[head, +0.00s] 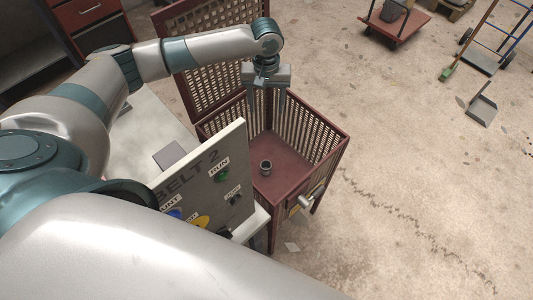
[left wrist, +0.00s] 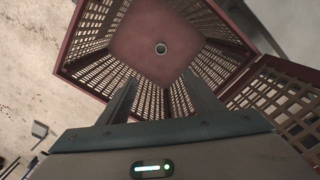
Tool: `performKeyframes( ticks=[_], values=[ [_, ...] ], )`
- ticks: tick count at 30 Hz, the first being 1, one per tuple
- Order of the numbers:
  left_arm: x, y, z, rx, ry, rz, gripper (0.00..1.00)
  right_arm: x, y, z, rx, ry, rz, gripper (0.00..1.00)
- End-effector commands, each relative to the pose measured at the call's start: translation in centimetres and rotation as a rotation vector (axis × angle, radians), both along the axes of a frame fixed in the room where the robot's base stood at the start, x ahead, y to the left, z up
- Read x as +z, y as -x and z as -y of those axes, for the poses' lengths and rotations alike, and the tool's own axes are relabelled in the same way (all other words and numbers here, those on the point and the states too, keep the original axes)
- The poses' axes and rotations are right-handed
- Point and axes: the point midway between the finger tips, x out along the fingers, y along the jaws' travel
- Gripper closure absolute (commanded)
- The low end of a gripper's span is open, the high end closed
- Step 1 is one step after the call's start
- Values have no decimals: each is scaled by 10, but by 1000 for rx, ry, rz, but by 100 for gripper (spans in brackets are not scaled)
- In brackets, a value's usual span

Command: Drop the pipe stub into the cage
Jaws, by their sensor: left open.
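The pipe stub (head: 266,168), a small dark grey cylinder with an open top, stands on the floor of the cage. It also shows in the left wrist view (left wrist: 161,48) as a small ring on the reddish floor. The cage (head: 327,151) is a dark red box with slatted walls, open at the top, its slatted lid (head: 212,62) raised at the back. My left gripper (head: 267,112) is open and empty, pointing down over the cage, above and apart from the stub. In the left wrist view its two fingers (left wrist: 160,97) are spread with nothing between them. My right gripper is not in view.
A control panel (head: 215,182) with labelled buttons stands against the cage's near left side, beside a pale table (head: 145,135). A red cart (head: 393,22), a hand truck (head: 478,61) and a dustpan (head: 482,110) are at the upper right.

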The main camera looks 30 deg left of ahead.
Motion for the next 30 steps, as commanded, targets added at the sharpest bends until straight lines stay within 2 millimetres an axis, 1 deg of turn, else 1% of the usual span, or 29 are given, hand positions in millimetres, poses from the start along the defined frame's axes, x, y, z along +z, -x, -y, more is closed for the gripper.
performKeyframes(
  ticks=[1,12,18,24,30],
  values=[
    [9,-1,0,-1,1,4,41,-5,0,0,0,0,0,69],
    [84,-1,0,-1,0,4,41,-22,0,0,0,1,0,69],
    [113,-1,0,0,0,2,41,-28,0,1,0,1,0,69],
    [125,0,0,-1,-1,0,41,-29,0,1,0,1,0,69],
    [126,0,0,-1,-1,0,41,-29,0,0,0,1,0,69]
  ],
)
